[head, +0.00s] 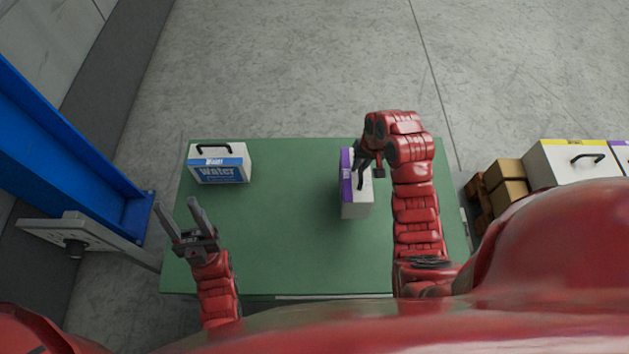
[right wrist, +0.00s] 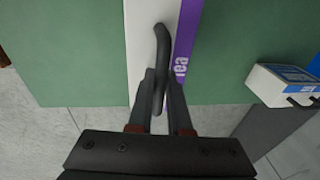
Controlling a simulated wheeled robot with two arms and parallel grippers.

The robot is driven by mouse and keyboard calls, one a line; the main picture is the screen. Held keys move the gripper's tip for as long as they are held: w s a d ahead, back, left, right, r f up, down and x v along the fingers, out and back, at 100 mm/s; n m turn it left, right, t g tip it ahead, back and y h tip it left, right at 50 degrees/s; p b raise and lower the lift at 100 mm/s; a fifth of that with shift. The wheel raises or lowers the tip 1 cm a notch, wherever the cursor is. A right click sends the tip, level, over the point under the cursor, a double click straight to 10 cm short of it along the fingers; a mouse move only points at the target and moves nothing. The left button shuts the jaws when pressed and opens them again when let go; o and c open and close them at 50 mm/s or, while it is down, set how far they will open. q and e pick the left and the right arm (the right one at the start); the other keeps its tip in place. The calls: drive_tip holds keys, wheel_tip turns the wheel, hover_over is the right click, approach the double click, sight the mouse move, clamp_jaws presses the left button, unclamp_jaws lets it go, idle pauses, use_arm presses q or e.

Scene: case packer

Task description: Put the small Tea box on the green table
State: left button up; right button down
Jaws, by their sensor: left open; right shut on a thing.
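The small Tea box (head: 350,205) is white with a purple stripe and a black handle. It is at the right half of the green table (head: 290,250), upright; I cannot tell whether its base touches the top. My right gripper (head: 364,178) is shut on its handle. In the right wrist view the fingers (right wrist: 160,85) close around the handle, beside the purple stripe of the Tea box (right wrist: 187,50). My left gripper (head: 175,203) is open and empty over the table's left edge.
A white and blue Water box (head: 218,172) stands at the table's back left. Boxes with yellow and purple stripes (head: 575,165) and brown cartons (head: 506,185) are at the right. A blue frame (head: 60,150) stands at the left. The table's middle is clear.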

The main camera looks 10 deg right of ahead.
drive_tip(key=w+a+f+b, duration=0.2)
drive_tip(key=w+a+f, duration=0.2)
drive_tip(key=w+a, duration=0.5)
drive_tip(key=w, duration=0.3)
drive_tip(key=shift+w+a+f, duration=0.15)
drive_tip(key=shift+w+f, duration=0.2)
drive_tip(key=shift+f, duration=0.15)
drive_tip(key=c, duration=0.8)
unclamp_jaws()
drive_tip(key=shift+c, duration=0.2)
